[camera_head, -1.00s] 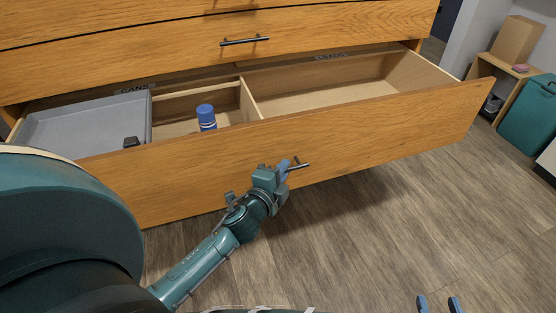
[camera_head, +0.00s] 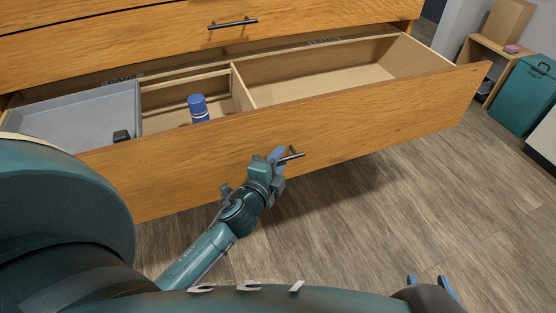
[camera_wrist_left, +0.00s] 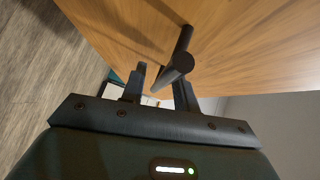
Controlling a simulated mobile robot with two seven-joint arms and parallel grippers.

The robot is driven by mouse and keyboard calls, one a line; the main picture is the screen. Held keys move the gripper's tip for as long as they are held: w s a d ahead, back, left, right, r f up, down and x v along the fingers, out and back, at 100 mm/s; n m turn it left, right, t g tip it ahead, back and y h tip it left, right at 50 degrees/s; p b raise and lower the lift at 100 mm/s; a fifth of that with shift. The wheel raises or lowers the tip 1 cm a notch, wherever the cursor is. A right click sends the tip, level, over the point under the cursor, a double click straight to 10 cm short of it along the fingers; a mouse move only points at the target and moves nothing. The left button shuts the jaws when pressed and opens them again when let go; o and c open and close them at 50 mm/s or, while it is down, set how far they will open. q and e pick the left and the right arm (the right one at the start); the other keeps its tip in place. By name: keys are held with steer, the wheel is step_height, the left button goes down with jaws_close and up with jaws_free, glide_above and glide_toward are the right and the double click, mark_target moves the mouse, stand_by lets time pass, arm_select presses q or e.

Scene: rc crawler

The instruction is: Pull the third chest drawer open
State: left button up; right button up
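The open drawer (camera_head: 340,140) is the lowest drawer in the head view, pulled well out with its inside visible. Its dark bar handle (camera_head: 292,156) is on the front panel; it also shows in the left wrist view (camera_wrist_left: 184,44). My left gripper (camera_head: 276,156) is at the left end of this handle.
A grey tray (camera_head: 75,122), a blue-capped can (camera_head: 198,108) and wooden dividers are inside the drawer. A closed drawer (camera_head: 150,42) with its own handle is above. A teal bin (camera_head: 525,95) and small shelf stand at right. The wooden floor (camera_head: 400,210) before the drawer is clear.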

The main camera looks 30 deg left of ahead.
arm_select(q)
steer(key=s+r, duration=0.2)
steer(key=s, duration=1.1)
steer(key=shift+d, duration=0.4)
steer(key=shift+f, duration=0.1)
